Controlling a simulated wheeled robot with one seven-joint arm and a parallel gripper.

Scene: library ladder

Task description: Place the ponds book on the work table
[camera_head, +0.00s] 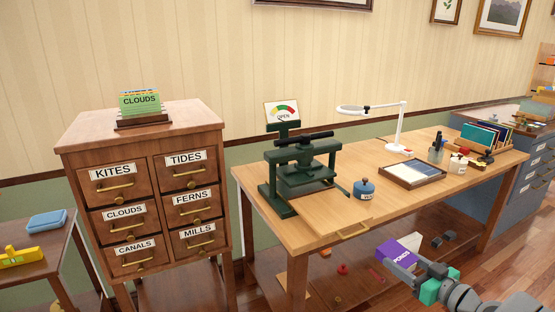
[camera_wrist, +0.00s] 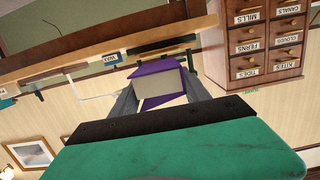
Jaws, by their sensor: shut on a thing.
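The ponds book (camera_head: 398,254) is purple with white lettering and pale page edges. My gripper (camera_head: 414,262) is shut on it and holds it in front of the work table (camera_head: 322,223), below the height of its top. In the wrist view the book (camera_wrist: 157,72) sits between the two grey fingers of my gripper (camera_wrist: 160,98), its page edges facing the camera. The work table is light wood with a lower shelf. Its front edge also shows in the wrist view (camera_wrist: 130,52). The book appears clear of the table.
On the table stand a green press (camera_head: 303,170), a blue pot (camera_head: 364,189), a paper tray (camera_head: 412,173), a white lamp (camera_head: 398,125) and a book rack (camera_head: 486,137). A labelled drawer cabinet (camera_head: 146,190) stands left. Bare tabletop lies around the blue pot and the tray.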

